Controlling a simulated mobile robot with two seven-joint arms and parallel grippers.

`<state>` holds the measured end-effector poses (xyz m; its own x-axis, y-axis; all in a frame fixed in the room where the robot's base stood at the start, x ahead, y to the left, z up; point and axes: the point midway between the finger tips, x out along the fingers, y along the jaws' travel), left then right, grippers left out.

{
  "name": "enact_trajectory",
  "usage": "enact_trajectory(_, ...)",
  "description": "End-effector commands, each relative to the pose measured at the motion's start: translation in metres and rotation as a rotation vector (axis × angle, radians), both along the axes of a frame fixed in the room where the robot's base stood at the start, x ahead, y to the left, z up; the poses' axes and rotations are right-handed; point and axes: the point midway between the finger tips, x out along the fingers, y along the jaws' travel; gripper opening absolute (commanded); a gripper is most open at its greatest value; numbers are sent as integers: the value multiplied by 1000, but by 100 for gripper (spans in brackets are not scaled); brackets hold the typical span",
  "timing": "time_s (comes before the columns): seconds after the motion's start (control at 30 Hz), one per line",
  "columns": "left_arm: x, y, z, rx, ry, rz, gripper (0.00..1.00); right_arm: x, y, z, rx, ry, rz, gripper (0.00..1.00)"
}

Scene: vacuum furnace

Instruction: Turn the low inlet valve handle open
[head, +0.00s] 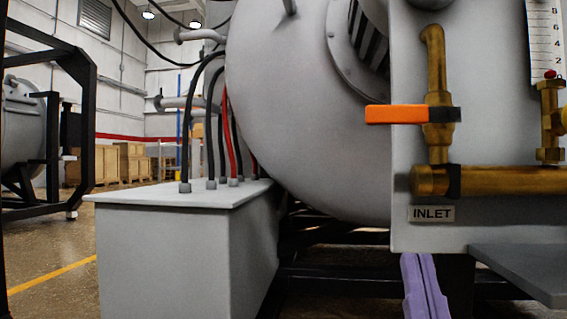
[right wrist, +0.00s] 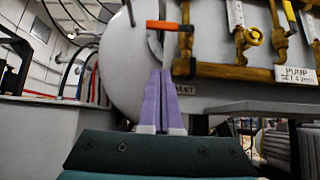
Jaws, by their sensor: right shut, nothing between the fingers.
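The low inlet valve handle (head: 392,114) is an orange lever with a black end. It points left, level, across the upright brass pipe (head: 437,80) above the INLET label (head: 432,214). The handle also shows in the right wrist view (right wrist: 165,25), above the fingertips. My right gripper (head: 418,258) has purple fingers, shut together and empty. It is below the handle and just under the panel's lower edge in the head view, clear of the handle. In the right wrist view its fingers (right wrist: 159,75) hide part of the INLET label. My left gripper is not in view.
A grey box (head: 160,250) with black and red cables stands left of the panel. A grey shelf (head: 520,270) juts out at lower right. A brass pipe (head: 510,180) runs right from the inlet.

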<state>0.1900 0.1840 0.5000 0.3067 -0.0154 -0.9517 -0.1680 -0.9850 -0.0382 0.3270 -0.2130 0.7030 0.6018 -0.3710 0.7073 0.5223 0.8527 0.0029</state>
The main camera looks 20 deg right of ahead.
Motion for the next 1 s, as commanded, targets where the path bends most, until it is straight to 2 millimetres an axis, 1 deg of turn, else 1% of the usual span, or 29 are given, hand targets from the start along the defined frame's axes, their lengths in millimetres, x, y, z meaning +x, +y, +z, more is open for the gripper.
enact_trajectory(0.17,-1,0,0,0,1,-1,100,1,-1,2,-1,1,0,0)
enact_trajectory(0.27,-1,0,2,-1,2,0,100,6,-3,8,-2,-1,-1,0)
enact_trajectory(0.37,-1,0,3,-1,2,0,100,14,-9,19,-2,-2,-2,0)
enact_trajectory(0.73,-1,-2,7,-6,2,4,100,61,-37,74,-3,-3,-2,0)
enact_trajectory(0.8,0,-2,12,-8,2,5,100,61,-37,87,0,-1,1,0)
enact_trajectory(0.9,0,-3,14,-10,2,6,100,61,-37,99,-1,0,1,0)
enact_trajectory(1.0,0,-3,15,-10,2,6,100,61,-37,107,-1,1,0,0)
